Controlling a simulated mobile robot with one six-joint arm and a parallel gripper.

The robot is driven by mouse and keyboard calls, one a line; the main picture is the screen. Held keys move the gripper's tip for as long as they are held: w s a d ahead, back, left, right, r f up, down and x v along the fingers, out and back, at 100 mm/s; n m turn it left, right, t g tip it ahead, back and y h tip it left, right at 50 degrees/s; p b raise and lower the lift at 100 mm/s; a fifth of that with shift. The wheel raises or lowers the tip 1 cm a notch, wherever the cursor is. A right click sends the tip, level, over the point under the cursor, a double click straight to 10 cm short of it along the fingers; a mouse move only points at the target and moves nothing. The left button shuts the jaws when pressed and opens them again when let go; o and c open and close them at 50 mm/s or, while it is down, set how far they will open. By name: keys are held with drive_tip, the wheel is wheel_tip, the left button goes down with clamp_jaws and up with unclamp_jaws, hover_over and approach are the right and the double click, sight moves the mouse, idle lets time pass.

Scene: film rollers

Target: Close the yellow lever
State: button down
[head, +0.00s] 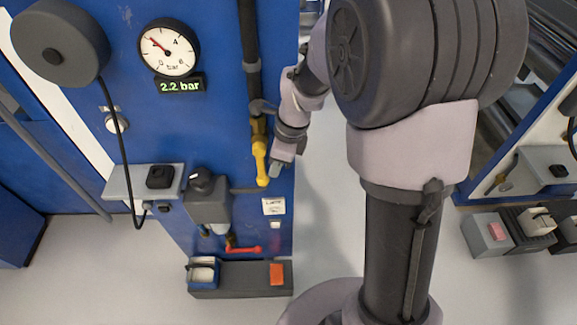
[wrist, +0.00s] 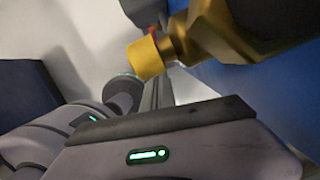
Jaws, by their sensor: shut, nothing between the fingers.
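The yellow lever (head: 260,162) hangs almost straight down from a brass valve (head: 258,128) on the blue panel, roughly in line with the dark pipe above. My gripper (head: 275,170) is shut and empty, close to the right side of the lever's lower part. I cannot tell whether it touches the lever. In the wrist view, brass and yellow valve parts (wrist: 200,40) cross the top, just above and beside the grey gripper fingers (wrist: 158,90). The lever's full length is hidden there.
A pressure gauge (head: 168,47) reads 2.2 bar on its display. A black knob box (head: 207,198) sits left of the lever, with a red lever (head: 243,249) below it. A grey box with a black switch (head: 145,181) juts out further left. Open floor lies right of the panel.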

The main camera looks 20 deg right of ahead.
drive_tip(key=shift+w+a, duration=0.15)
drive_tip(key=shift+a, duration=0.1)
